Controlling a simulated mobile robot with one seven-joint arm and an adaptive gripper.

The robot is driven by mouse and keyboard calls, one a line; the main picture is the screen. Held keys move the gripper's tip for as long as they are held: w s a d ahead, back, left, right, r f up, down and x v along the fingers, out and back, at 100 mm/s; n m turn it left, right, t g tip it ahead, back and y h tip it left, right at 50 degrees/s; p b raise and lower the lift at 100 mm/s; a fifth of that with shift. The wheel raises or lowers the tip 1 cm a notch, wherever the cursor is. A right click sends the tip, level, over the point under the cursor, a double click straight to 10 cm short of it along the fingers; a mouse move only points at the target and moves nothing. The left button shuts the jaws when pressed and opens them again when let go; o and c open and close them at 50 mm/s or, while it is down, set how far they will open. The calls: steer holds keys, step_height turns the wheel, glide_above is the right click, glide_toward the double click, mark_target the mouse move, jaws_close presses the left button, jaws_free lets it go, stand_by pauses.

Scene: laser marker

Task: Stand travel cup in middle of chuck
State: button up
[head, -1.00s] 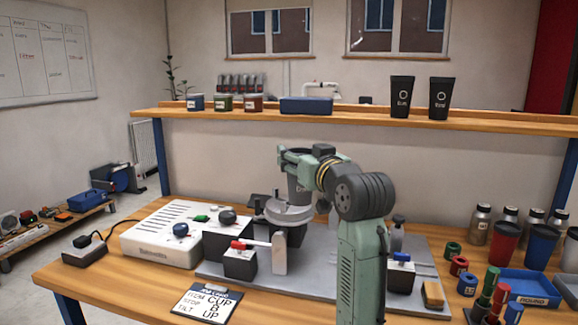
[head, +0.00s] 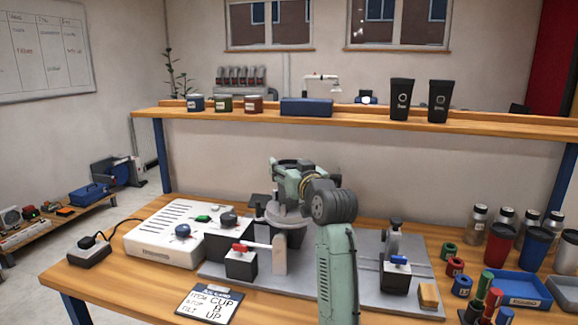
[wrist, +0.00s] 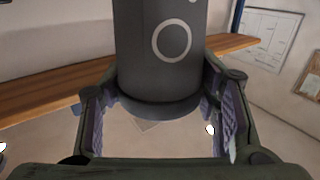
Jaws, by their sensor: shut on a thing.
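The dark grey travel cup (wrist: 158,50) with a pale ring mark fills the top middle of the wrist view. Its rounded end lies between the fingers of my gripper (wrist: 160,112), which is shut on it. In the head view my gripper (head: 291,180) is above the round grey chuck (head: 287,217) on the bench. There the cup is largely hidden by my gripper and arm, so I cannot tell whether it touches the chuck. The chuck is partly covered by my arm.
A white control box (head: 165,240) stands left of the chuck. Two black cups (head: 402,100) stand on the shelf (head: 340,120). Cups and a blue tray (head: 520,288) crowd the right.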

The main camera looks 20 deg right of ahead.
steer(key=o, duration=0.7)
steer(key=shift+o, duration=0.2)
steer(key=shift+s, duration=0.1)
steer(key=s+b, duration=0.3)
steer(key=s, duration=0.9)
steer(key=shift+d, duration=0.15)
steer(key=shift+w, duration=0.1)
